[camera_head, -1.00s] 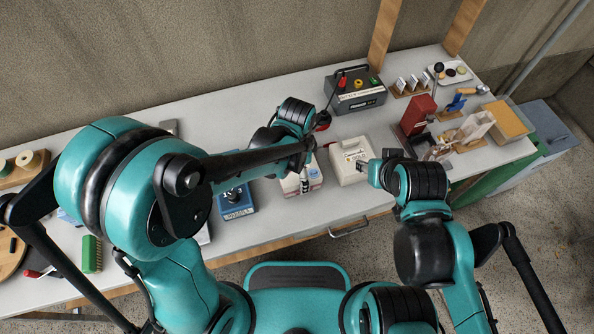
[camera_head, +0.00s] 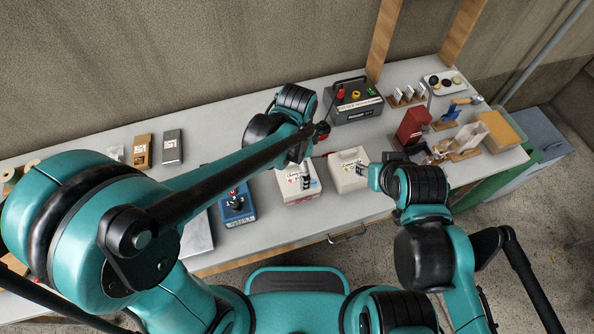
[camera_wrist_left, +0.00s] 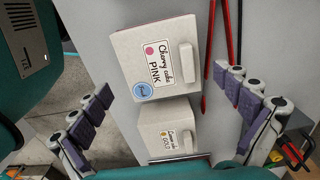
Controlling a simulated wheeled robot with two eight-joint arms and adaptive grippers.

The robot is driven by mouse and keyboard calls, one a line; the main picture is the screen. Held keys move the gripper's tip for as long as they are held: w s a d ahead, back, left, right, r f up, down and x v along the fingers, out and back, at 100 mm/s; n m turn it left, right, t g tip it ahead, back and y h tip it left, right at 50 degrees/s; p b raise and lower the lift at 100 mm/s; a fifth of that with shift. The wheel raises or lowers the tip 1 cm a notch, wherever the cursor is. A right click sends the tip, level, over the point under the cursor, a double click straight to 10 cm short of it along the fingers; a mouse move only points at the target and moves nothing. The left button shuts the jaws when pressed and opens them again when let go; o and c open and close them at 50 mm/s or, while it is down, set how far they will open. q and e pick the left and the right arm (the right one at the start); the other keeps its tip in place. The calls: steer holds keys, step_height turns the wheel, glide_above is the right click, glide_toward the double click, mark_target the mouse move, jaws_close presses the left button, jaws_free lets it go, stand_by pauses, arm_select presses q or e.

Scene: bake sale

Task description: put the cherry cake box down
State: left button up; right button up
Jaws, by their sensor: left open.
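The cherry cake box (camera_head: 288,188) is a white box with a labelled top, apparently standing on the white table. In the left wrist view the box (camera_wrist_left: 135,50) shows a "Cherry cake PINK" label, a blue round sticker and a raised handle on its lid. My left gripper (camera_head: 304,176) is over this box in the head view. In the left wrist view its purple-padded fingers (camera_wrist_left: 169,85) are spread wide, with gaps to the box. My right gripper (camera_head: 372,174) is beside the second white box; its finger opening is not clear.
The second white box (camera_head: 347,174) stands right of the cherry cake box; its "GOLD" label shows in the left wrist view (camera_wrist_left: 172,112). A blue box (camera_head: 238,211) is to the left. A dark device with coloured knobs (camera_head: 355,108) is behind. Stands and trays crowd the right end.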

mark_target(297, 176)
arm_select(q)
step_height(297, 176, up, 4)
steer(key=shift+f+p, duration=0.2)
steer(key=shift+p, duration=0.25)
steer(key=shift+a+r, duration=0.15)
steer(key=shift+a, duration=0.15)
steer(key=s+a+r+n+t, duration=0.3)
steer(key=a+n, duration=0.4)
steer(key=a, duration=0.1)
steer(key=s+a+r+n+t, duration=0.2)
steer(key=a+r+n+t, duration=0.1)
steer(key=a+n, duration=0.4)
steer(key=shift+s+a+r+t, duration=0.15)
steer(key=shift+s+a+t, duration=0.35)
steer(key=shift+a, duration=0.6)
steer(key=shift+w, duration=0.1)
